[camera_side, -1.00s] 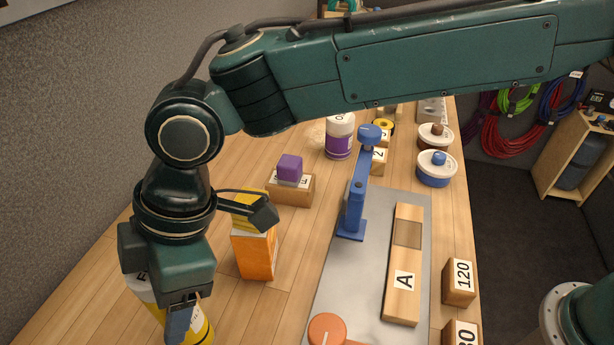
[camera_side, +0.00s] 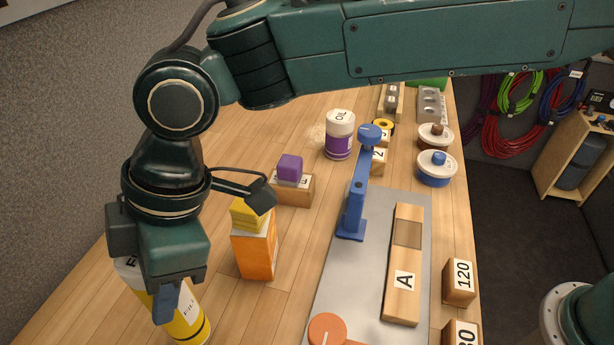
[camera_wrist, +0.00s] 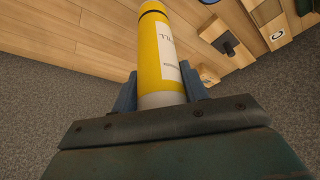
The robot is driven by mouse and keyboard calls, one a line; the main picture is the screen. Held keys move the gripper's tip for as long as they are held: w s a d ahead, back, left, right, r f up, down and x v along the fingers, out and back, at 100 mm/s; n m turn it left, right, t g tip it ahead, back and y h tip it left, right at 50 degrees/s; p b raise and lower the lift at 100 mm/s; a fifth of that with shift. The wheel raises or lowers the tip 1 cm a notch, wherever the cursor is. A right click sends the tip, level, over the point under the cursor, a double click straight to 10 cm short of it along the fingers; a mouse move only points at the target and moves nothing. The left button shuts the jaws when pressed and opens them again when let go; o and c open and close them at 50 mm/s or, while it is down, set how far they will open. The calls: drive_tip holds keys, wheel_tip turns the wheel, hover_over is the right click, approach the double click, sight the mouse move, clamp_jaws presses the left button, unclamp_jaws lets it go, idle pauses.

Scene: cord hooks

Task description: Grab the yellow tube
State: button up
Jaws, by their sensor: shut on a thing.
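The yellow tube (camera_side: 190,325) has a white label and a pale end section. It is at the lower left in the side view, tilted, with its lower part down and to the right. My gripper (camera_side: 166,302) is shut on it near the pale end, and one blue finger covers part of it. In the wrist view the yellow tube (camera_wrist: 155,45) stands out from between the two blue fingers of my gripper (camera_wrist: 160,92), one finger on each side. I cannot tell how far the tube is above the table.
An orange box (camera_side: 256,252) with yellow pieces on top stands just right of the tube. Behind it, a purple cube (camera_side: 289,168) sits on a wooden block. A blue clamp (camera_side: 355,190) and the wooden A block (camera_side: 402,282) are on a metal plate (camera_side: 340,280).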

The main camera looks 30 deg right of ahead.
sight(127, 259)
wheel_tip(127, 259, up, 8)
drive_tip(key=shift+f, duration=0.2)
idle(0.6)
